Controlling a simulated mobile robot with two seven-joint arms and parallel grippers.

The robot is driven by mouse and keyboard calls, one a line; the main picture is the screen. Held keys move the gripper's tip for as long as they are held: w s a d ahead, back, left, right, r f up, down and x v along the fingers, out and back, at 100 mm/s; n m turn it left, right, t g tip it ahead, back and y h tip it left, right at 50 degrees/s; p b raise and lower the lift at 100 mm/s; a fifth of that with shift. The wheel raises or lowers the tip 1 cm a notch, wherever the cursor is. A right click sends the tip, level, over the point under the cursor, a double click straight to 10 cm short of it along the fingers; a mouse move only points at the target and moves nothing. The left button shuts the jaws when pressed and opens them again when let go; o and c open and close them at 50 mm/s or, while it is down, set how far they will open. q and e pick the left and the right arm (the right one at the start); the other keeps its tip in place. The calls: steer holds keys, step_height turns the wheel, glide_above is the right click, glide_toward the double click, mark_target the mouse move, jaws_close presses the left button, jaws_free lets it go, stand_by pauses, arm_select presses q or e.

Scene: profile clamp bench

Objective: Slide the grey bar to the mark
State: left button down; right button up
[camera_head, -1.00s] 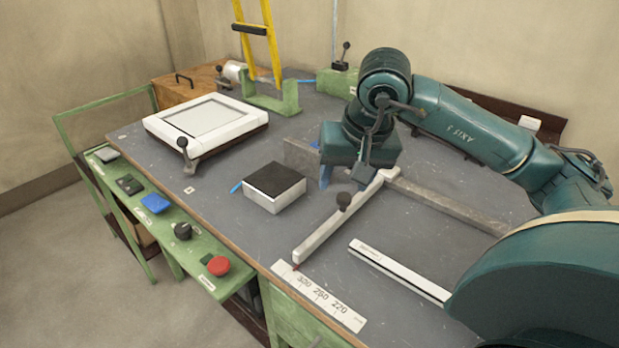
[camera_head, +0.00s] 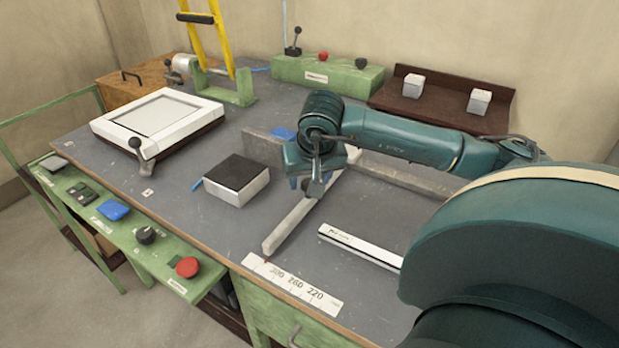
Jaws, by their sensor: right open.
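The light grey bar (camera_head: 288,226) lies on the bench, running from its near end by the scale back under my right gripper. A small red tip shows at its near end, by the 300 end of the white scale strip (camera_head: 293,287), which reads 300, 260, 220. I cannot make out a separate mark on the scale. My right gripper (camera_head: 305,182) is open, pointing down over the middle-to-far part of the bar. It covers the bar's dark knob, at least partly, and I cannot tell whether it touches. My left gripper is not in view.
A black-topped block (camera_head: 236,180) stands left of the bar. A long grey rail (camera_head: 415,179) crosses behind. A white-marked strip (camera_head: 360,246) lies to the right. A white framed plate (camera_head: 158,115) sits at the back left. A green button panel (camera_head: 120,228) runs along the front edge.

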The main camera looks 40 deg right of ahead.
steer(key=shift+w+f, duration=0.1)
steer(key=shift+f, duration=0.15)
steer(key=shift+c, duration=0.5)
jaws_close()
